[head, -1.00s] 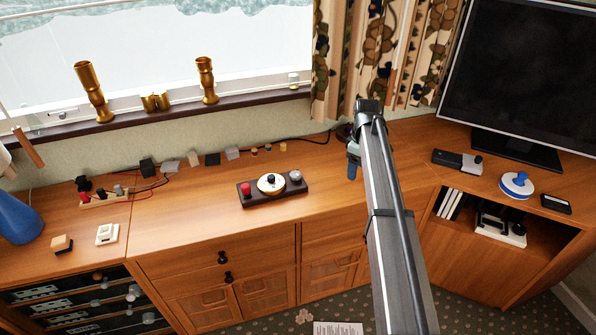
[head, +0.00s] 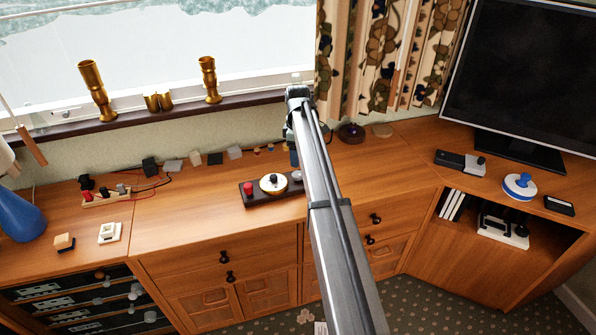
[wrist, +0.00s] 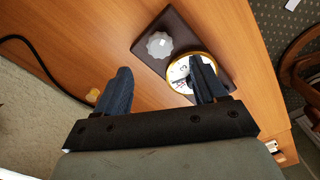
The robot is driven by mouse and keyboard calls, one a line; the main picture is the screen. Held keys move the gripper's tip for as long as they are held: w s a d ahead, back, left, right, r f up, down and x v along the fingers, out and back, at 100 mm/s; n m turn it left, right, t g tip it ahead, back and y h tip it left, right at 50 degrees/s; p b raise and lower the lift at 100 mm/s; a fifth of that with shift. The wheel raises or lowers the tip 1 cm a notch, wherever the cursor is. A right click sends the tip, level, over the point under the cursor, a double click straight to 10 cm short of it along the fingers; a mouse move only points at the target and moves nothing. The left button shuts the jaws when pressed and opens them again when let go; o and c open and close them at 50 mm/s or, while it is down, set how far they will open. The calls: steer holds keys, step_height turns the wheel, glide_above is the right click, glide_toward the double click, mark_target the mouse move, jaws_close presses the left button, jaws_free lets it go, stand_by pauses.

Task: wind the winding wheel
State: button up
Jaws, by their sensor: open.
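A dark board (head: 262,199) lies on the wooden cabinet top. It carries a red knob (head: 248,188), a round white dial with a gold rim and dark centre (head: 273,184), and a grey knob (head: 297,176) partly behind my arm. Which part is the winding wheel, I cannot tell for sure. In the wrist view the grey lobed knob (wrist: 160,45) lies beyond the fingertips, and the dial (wrist: 181,73) is partly covered by the right finger. My gripper (head: 294,157) is open and empty above the board's right end; its fingers also show in the wrist view (wrist: 160,66).
Small blocks and cables line the back of the cabinet (head: 180,215). A dark round object (head: 351,133) stands right of my gripper. A blue-and-white disc (head: 519,186) and a television (head: 525,75) are at the right. The cabinet top in front of the board is clear.

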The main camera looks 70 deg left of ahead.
mark_target(298, 173)
step_height(298, 173, down, 8)
steer(key=shift+r, duration=0.1)
stand_by(0.4)
steer(key=c, duration=1.1)
steer(key=shift+o, duration=0.2)
